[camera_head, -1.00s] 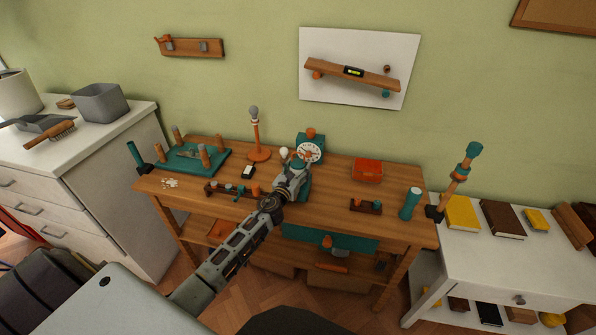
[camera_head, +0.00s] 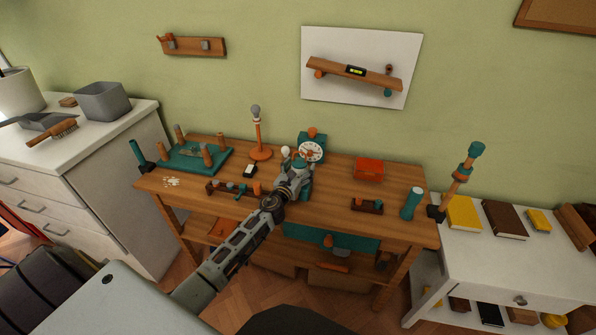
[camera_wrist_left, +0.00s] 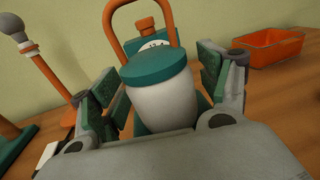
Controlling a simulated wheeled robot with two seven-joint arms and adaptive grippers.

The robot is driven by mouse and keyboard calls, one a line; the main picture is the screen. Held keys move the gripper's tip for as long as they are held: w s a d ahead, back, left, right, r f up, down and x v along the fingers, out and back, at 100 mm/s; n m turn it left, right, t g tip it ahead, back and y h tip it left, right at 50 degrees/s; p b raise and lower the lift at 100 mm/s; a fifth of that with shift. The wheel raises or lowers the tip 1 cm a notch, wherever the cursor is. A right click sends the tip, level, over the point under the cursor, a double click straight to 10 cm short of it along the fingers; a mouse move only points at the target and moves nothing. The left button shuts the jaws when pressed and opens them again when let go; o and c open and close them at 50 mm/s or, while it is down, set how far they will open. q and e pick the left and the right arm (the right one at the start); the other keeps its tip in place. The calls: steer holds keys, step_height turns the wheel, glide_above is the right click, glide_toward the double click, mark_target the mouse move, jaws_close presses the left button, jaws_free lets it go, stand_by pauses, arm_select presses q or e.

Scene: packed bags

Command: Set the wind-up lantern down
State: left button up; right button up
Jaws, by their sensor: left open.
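The wind-up lantern (camera_wrist_left: 160,95) has a pale body, a teal cap and an orange handle. In the wrist view it stands between the two spread fingers of my left gripper (camera_wrist_left: 158,88). Its base is hidden by the gripper's body. In the head view my left gripper (camera_head: 297,176) is over the wooden workbench (camera_head: 330,190), in front of the dial device, and hides most of the lantern. My left gripper is open around the lantern; I cannot tell whether a finger touches it. My right gripper is not in view.
A teal device with a round dial (camera_head: 311,152) stands just behind the lantern. An orange tray (camera_head: 369,168) lies to the right, and an orange stand (camera_head: 260,152) to the left. A small wooden block with pegs (camera_head: 367,205) is near the front edge. Bench surface between them is clear.

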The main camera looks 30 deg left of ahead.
arm_select(q)
steer(key=shift+r, duration=0.15)
steer(key=shift+s, duration=0.15)
steer(key=shift+s+d, duration=0.15)
steer(key=shift+s, duration=2.4)
steer(key=shift+s+d, duration=0.1)
steer(key=shift+s, duration=0.65)
steer(key=shift+s+d, duration=0.1)
steer(key=shift+s, duration=0.9)
steer(key=shift+s+d, duration=0.1)
steer(key=shift+s, duration=1.45)
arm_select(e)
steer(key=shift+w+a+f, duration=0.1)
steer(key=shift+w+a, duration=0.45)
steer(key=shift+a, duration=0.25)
